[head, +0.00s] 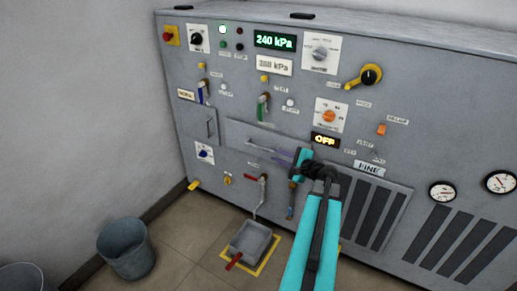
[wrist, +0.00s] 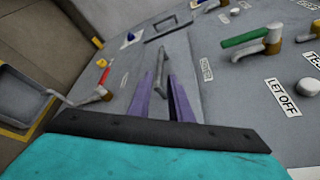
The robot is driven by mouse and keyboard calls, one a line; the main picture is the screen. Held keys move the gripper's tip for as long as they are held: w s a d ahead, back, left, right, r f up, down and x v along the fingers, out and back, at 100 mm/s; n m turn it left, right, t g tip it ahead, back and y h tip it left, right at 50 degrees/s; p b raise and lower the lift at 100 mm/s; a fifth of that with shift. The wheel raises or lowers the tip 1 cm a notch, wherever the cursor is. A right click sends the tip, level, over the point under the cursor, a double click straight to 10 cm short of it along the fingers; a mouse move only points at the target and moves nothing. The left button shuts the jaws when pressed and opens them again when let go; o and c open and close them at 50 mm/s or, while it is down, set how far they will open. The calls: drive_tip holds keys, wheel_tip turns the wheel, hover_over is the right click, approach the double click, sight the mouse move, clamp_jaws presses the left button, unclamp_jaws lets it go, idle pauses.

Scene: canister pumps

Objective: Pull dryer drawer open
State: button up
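The drawer is a wide, flat grey panel (head: 237,132) low in the middle of the machine, with a long grey bar handle (head: 262,147). It looks closed, flush with the front. My gripper (head: 276,153) points at the drawer from the right, its thin purple fingers near the bar. In the wrist view the bar handle (wrist: 161,66) stands just ahead of the purple fingers (wrist: 168,80). A narrow gap shows between the fingers, with nothing clearly held. Whether the fingertips touch the bar is hard to tell.
A red-handled valve (head: 263,179) hangs below the drawer over a grey tray (head: 251,243) on the floor. A small door with a handle (head: 211,127) is to the left. A green-handled valve (head: 263,103) is above. A bucket (head: 126,252) stands at left.

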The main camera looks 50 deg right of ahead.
sight(260, 148)
drive_tip(key=x, duration=1.3)
drive_tip(key=shift+f, duration=0.1)
clamp_jaws()
